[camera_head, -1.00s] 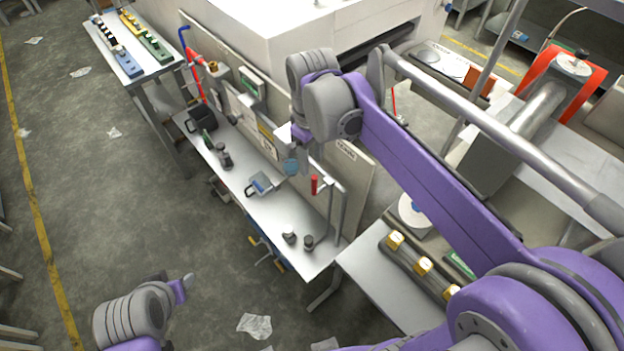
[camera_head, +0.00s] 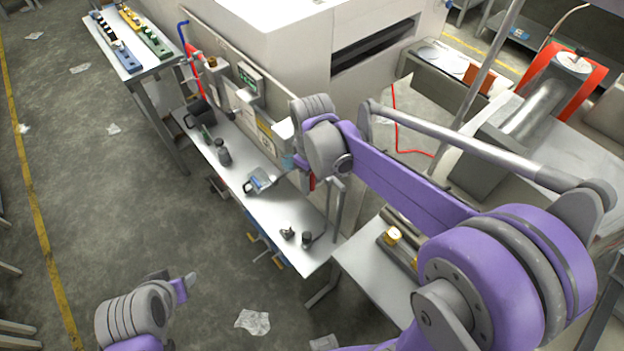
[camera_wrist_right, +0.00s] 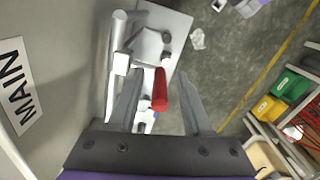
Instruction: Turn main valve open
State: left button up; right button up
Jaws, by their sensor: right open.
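The main valve's red handle (camera_wrist_right: 159,90) shows in the right wrist view between the two fingers of my right gripper (camera_wrist_right: 160,77). The fingers are open, with gaps visible on both sides of the handle. A "MAIN" label (camera_wrist_right: 16,88) is on the panel at the left of that view. In the head view a small part of the red handle (camera_head: 311,183) shows below my right wrist, which hides the label and most of the right gripper. My left gripper (camera_head: 188,281) is at the lower left, over the floor, away from the valve; its jaw opening is unclear.
A white bench (camera_head: 235,190) runs below the panel and carries a blue-grey container (camera_head: 258,182) and small dark fittings (camera_head: 306,238). Grey pipes stand close to the red handle. A second table (camera_head: 365,262) with yellow blocks is to the right. Open floor lies left of the bench.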

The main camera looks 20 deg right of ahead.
grip_shut()
dwell(1.4)
